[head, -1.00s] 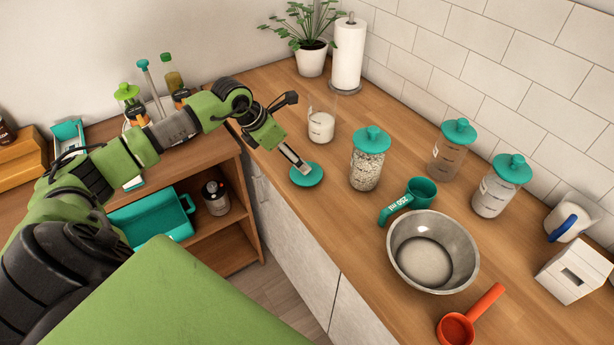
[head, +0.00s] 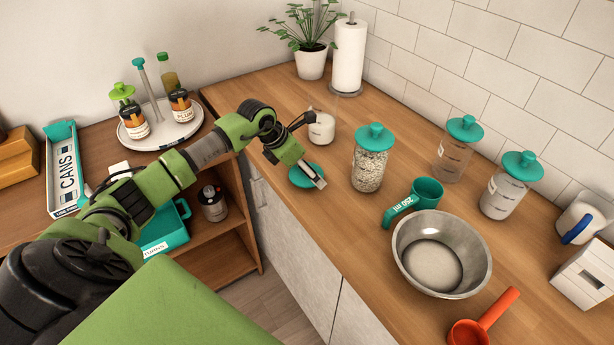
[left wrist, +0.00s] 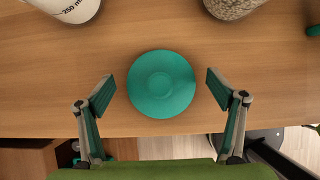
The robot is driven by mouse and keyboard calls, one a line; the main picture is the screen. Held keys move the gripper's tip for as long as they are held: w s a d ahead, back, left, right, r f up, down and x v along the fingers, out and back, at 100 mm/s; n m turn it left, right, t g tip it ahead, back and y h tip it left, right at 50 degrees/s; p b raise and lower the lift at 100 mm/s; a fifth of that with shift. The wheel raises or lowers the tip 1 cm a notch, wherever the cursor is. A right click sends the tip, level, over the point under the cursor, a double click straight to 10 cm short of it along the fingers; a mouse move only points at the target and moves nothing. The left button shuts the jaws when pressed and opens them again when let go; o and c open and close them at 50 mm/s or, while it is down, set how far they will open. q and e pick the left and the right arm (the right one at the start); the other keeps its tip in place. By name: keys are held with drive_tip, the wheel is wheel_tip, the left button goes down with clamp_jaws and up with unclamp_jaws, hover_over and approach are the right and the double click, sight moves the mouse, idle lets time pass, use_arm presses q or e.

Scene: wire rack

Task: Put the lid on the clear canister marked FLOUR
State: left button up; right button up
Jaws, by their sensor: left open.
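A round teal lid (head: 300,178) lies on the wooden counter near its front edge, with no canister under it. It also shows in the left wrist view (left wrist: 161,84), centred between my fingers. My left gripper (left wrist: 160,90) is open over the lid, with one finger on each side and a gap to each. In the head view my left gripper (head: 316,182) partly covers the lid. An oat-filled canister (head: 368,168), a dim clear canister (head: 451,160) and a whitish-filled canister (head: 503,196) all wear teal lids. No FLOUR marking is readable. My right gripper is not in view.
A white cup (head: 321,128) stands behind the lid. A teal measuring cup (head: 425,192), metal bowl (head: 480,262) and red scoop (head: 465,333) lie to the right. A plant (head: 311,60) and paper roll (head: 348,58) stand at the back. Bare counter surrounds the lid.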

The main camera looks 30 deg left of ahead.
use_arm(q)
drive_tip(key=c, duration=1.8)
drive_tip(key=shift+r, duration=0.1)
drive_tip(key=shift+r, duration=0.1)
drive_tip(key=shift+r+p, duration=0.55)
drive_tip(key=shift+r, duration=0.25)
drive_tip(key=shift+c, duration=0.2)
drive_tip(key=shift+r, duration=0.1)
drive_tip(key=shift+r+p, duration=1.4)
drive_tip(key=shift+r, duration=1.05)
